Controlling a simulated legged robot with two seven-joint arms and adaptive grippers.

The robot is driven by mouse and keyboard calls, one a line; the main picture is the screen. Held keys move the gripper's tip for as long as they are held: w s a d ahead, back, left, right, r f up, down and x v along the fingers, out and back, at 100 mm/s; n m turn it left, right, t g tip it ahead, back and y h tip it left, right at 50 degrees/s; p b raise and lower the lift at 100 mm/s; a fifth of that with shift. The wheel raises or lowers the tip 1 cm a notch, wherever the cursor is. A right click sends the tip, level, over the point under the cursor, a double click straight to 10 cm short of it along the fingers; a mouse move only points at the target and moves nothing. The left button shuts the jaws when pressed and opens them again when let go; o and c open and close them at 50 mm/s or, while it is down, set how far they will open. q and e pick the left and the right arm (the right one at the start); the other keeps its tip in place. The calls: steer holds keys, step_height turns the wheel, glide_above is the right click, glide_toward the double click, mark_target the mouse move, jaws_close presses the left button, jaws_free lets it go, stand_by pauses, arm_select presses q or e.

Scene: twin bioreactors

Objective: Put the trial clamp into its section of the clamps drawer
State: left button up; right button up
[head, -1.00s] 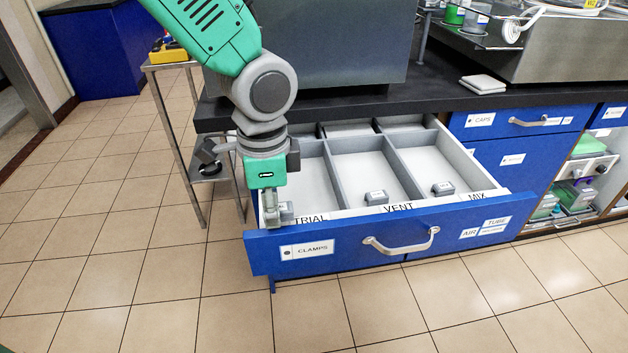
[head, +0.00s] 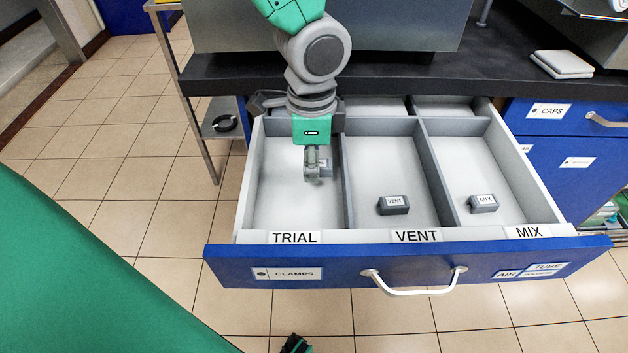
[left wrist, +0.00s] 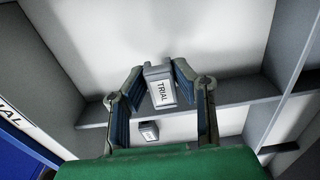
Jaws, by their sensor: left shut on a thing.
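My left gripper (head: 317,170) points down over the TRIAL section (head: 285,205) of the open clamps drawer (head: 225,265). In the left wrist view its two fingers (left wrist: 160,95) are shut on the grey trial clamp (left wrist: 161,86), whose white TRIAL label faces the camera. In the head view the clamp is mostly hidden by the fingers. Whether the clamp touches the drawer floor I cannot tell. My right gripper is not in view.
The vent clamp (head: 393,205) lies in the middle section and the mix clamp (head: 482,203) in the right one. Grey dividers (head: 343,180) separate the sections. The black countertop (head: 420,75) overhangs the drawer's back. The front of the TRIAL section is clear.

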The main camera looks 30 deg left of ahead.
mark_target(311, 187)
arm_select(q)
steer(key=shift+a+f, duration=0.2)
steer(key=shift+f, duration=0.2)
step_height(311, 187, down, 3)
steer(key=shift+f+b, duration=0.1)
steer(key=shift+b, duration=0.75)
steer(key=shift+d, duration=0.4)
steer(key=o, duration=0.8)
steer(key=shift+a, duration=0.3)
steer(key=shift+s, duration=0.1)
